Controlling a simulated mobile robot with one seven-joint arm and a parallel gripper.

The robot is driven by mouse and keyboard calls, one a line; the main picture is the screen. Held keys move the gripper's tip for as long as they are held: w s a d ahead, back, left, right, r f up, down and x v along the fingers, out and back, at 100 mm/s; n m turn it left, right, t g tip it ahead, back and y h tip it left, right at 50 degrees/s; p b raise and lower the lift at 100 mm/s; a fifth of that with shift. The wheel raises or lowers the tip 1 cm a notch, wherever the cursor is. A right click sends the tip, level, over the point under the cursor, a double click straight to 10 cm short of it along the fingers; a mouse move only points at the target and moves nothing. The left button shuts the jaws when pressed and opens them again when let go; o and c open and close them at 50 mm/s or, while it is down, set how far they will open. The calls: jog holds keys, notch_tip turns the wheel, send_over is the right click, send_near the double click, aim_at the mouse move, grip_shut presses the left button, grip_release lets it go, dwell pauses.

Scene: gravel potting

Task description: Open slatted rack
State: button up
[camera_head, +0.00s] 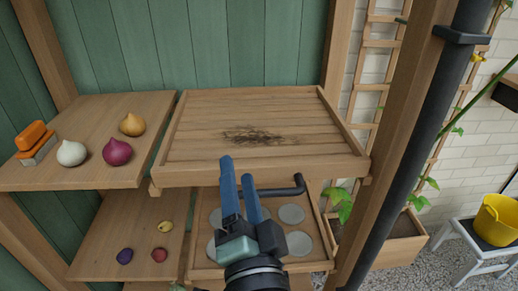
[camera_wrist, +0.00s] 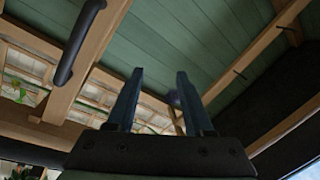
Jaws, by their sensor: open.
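The slatted rack (camera_head: 205,111) is a shallow wooden tray with slats and a dark stain of debris in its middle. Its front board (camera_head: 320,171) faces me. A black bar handle (camera_head: 285,191) shows at the lower right of that board, and its left part is hidden behind my gripper. The handle also shows in the wrist view (camera_wrist: 78,45), at the upper left. My gripper (camera_head: 238,170) has two blue fingers, open and empty, pointing up in front of the rack. In the wrist view the fingers (camera_wrist: 160,73) stand apart, with the handle to their left, not between them.
A left shelf (camera_head: 70,112) holds an orange-topped block and several bulbs. A lower shelf (camera_head: 105,229) holds small bulbs. Under the rack is a tray (camera_head: 322,255) with grey discs. A post with a black pole (camera_head: 420,130) stands right. A yellow bucket (camera_head: 494,220) is far right.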

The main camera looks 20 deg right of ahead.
notch_tip(320, 180, down, 4)
jog(key=s+d+m+g+p, duration=0.2)
jog(key=d+m+g+p, duration=0.1)
jog(key=m+p, duration=0.1)
jog(key=m+g+p, duration=0.1)
jog(key=m+p, duration=0.2)
jog(key=m, duration=0.1)
send_near(269, 196)
jog(key=shift+h, duration=0.4)
jog(key=x, duration=1)
jog(key=shift+w+a+f+p, duration=0.1)
jog(key=shift+w+f+p, duration=0.05)
jog(key=shift+w+p, duration=0.3)
jog(key=shift+c, duration=0.2)
grip_shut()
